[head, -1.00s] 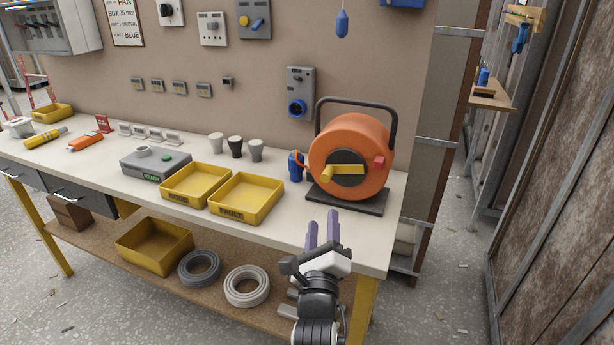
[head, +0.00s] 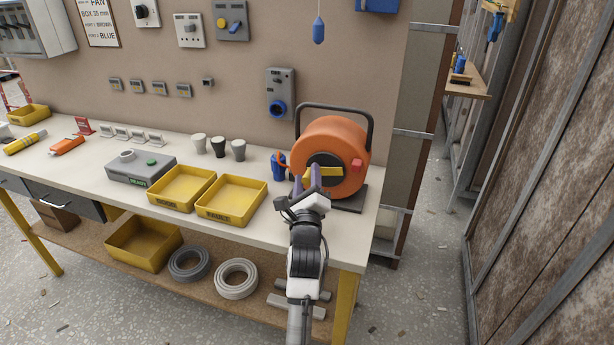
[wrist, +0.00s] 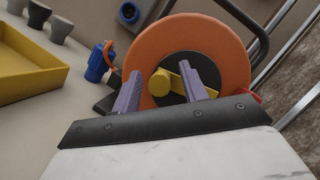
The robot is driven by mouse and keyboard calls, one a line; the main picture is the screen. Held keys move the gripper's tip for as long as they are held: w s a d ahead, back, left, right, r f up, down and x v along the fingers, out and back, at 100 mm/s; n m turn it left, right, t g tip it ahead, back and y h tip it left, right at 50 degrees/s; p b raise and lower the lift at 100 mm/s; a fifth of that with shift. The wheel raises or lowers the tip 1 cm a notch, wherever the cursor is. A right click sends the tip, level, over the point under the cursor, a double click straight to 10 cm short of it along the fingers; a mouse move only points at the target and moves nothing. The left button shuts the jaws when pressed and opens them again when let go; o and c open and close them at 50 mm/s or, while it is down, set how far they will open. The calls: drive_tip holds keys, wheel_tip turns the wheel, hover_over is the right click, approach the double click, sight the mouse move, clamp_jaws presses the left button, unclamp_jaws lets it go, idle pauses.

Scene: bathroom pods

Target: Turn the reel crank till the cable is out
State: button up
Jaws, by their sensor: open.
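The orange cable reel (head: 338,143) stands on its dark base at the right end of the workbench, with a black carrying frame over it. In the wrist view the reel's orange disc (wrist: 187,47) fills the upper middle. The yellow crank (wrist: 188,78) sits on the dark hub, with its round knob (wrist: 159,83) towards the left. My gripper (head: 307,183) is open in front of the reel. Its two purple fingers (wrist: 165,84) lie either side of the crank in the picture; I cannot tell contact. A blue plug (head: 279,162) on a short orange cable is left of the reel.
Two yellow trays (head: 231,218) stand left of the reel on the workbench (head: 318,242), with grey and black cups (head: 238,150) behind. A blue socket (head: 277,108) is on the wall panel behind. Floor is open to the right.

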clamp_jaws()
drive_tip(key=shift+d, duration=0.1)
idle(0.3)
